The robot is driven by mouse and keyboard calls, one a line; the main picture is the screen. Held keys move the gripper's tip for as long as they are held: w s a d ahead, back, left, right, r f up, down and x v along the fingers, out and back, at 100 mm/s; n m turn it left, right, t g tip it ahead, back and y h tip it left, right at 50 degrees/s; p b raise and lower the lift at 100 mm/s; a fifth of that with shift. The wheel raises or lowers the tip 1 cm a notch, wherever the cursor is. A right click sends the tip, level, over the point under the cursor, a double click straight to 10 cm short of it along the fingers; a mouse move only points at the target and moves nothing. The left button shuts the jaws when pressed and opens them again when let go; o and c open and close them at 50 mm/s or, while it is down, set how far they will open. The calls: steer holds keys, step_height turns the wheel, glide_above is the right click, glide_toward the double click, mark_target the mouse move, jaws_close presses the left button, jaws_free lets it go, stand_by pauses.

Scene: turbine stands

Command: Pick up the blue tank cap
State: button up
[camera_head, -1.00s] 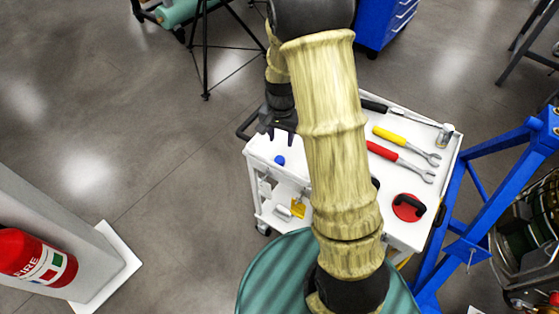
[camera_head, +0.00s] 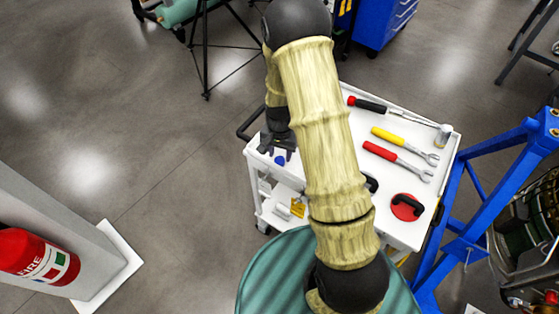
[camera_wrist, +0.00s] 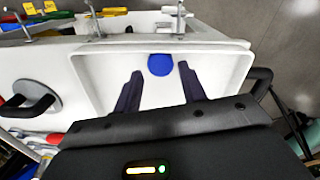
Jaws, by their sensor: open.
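The blue tank cap (camera_head: 280,160) is a small round blue piece on the left end of the white cart's top (camera_head: 325,208). In the wrist view the blue cap (camera_wrist: 161,65) lies on a white, rimmed surface. My gripper (camera_head: 276,154) is over that end of the cart. In the wrist view my gripper (camera_wrist: 158,78) is open, with its two dark fingers apart. The cap shows between the fingertips and a little beyond them. I cannot tell how high the fingers are above the surface.
A blue frame (camera_head: 470,220) stands to the right. A black push handle (camera_head: 247,127) is near my gripper.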

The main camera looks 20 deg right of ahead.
mark_target(280, 160)
steer(key=shift+f, duration=1.5)
steer(key=shift+c, duration=0.4)
jaws_close()
